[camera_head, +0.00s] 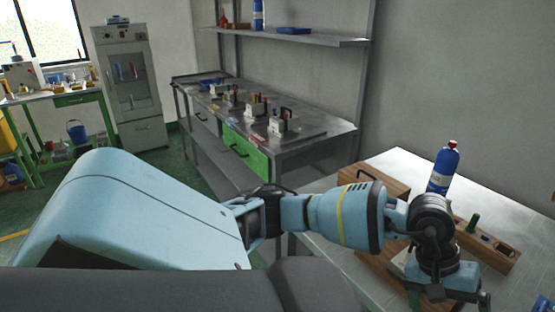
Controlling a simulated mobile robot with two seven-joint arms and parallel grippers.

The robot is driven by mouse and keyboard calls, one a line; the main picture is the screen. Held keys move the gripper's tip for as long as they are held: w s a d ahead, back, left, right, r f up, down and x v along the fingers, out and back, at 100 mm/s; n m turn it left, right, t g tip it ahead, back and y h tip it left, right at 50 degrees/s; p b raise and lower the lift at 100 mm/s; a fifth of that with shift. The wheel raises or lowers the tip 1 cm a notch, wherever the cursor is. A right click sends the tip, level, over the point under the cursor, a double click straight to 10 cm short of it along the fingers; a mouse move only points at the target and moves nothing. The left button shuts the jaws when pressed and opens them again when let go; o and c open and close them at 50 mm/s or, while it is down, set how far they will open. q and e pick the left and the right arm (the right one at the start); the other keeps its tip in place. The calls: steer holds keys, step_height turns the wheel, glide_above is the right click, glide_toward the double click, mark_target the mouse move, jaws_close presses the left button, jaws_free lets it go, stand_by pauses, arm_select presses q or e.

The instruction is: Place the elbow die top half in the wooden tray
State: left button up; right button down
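The arm from the left reaches across to the near metal table, and its wrist points down at the lower right. My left gripper (440,298) is cut off by the bottom edge, so its fingertips and anything between them are hidden. A brown wooden tray or board (362,184) with a dark handle lies on the table, partly behind the arm. More wood (380,268) shows below the forearm, with a pale grey block (401,262) beside the wrist. I cannot tell whether this block is the elbow die top half. My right gripper is not in view.
A blue bottle with a red cap (444,168) stands behind the wrist. A wooden holder (497,262) with a green-handled item lies to its right. A metal workbench (318,126) with several small die sets stands farther back. The table is bare at back centre.

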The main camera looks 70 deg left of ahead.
arm_select(q)
steer(key=s+d+f+n+h, duration=0.1)
steer(key=s+d+n+h, duration=0.8)
steer(key=d+n+h, duration=0.45)
steer(key=s+a+f+n+t+y, duration=0.15)
steer(key=f+n+t+y, duration=0.25)
steer(key=n, duration=0.8)
steer(key=s+a+f+n+t+y, duration=0.1)
steer(key=a+f+n+t+y, duration=0.3)
steer(key=n, duration=0.7)
steer(key=s+a+f+n+t+y, duration=0.1)
steer(key=f+n+t+y, duration=0.3)
steer(key=n, duration=0.8)
steer(key=s+a+f+n+g+y, duration=0.2)
steer(key=s+a+f+n+g, duration=0.1)
steer(key=s+f+n, duration=0.5)
steer(key=s+a+f+n+g+y, duration=0.2)
steer(key=s+f+n, duration=0.6)
steer(key=s, duration=0.5)
steer(key=shift+s+a+f+g+y, duration=0.2)
steer(key=shift+a+g+y, duration=0.25)
steer(key=shift+g, duration=0.35)
